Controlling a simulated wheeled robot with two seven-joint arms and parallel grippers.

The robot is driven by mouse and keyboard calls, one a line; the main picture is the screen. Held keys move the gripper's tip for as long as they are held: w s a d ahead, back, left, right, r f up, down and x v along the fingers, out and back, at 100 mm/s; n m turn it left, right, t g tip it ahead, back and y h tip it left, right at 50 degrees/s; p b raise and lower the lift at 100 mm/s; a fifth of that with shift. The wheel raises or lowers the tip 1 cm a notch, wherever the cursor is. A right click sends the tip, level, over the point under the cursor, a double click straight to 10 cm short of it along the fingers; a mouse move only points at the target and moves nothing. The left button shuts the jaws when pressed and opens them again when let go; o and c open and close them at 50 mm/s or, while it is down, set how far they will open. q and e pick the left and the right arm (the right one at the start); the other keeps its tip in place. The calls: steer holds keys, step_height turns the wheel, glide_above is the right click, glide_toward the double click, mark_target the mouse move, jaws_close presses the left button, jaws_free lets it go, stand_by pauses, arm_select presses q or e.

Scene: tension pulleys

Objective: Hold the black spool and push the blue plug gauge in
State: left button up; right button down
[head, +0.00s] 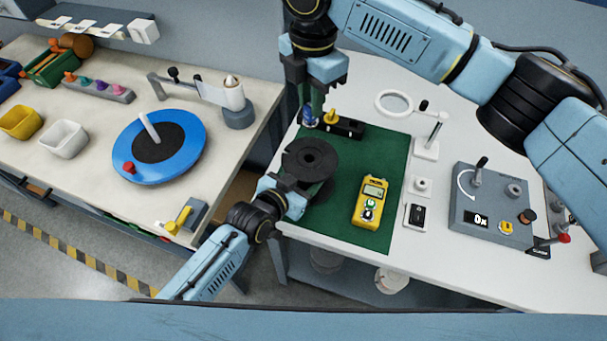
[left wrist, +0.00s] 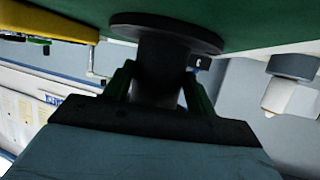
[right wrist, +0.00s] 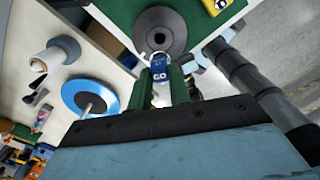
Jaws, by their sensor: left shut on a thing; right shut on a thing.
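The black spool (head: 312,152) is upright on the green mat (head: 335,208), its centre hole facing up. My left gripper (head: 287,190) is shut on the spool's hub below the top flange; the left wrist view shows the fingers on both sides of the hub (left wrist: 162,68). My right gripper (head: 314,98) points down and is shut on the blue plug gauge (head: 308,116), behind the spool and apart from it. In the right wrist view the gauge (right wrist: 160,68), marked GO, is between the green fingers. Its lower tip is hard to make out.
A black block with a yellow-handled piece (head: 331,117) stands right beside the gauge. A yellow meter (head: 370,203) lies on the mat's right. A ring magnifier on a stand (head: 427,146) and a grey panel (head: 492,205) stand further right. The mat's front is clear.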

step_height(320, 180, down, 9)
steer(key=n, duration=0.1)
steer(key=shift+n, duration=0.3)
stand_by(0.6)
steer(key=shift+f, duration=0.35)
stand_by(1.4)
steer(key=shift+f, duration=1)
steer(key=shift+d+f, duration=0.1)
steer(key=c, duration=1.4)
jaws_free()
steer(key=shift+o, duration=1)
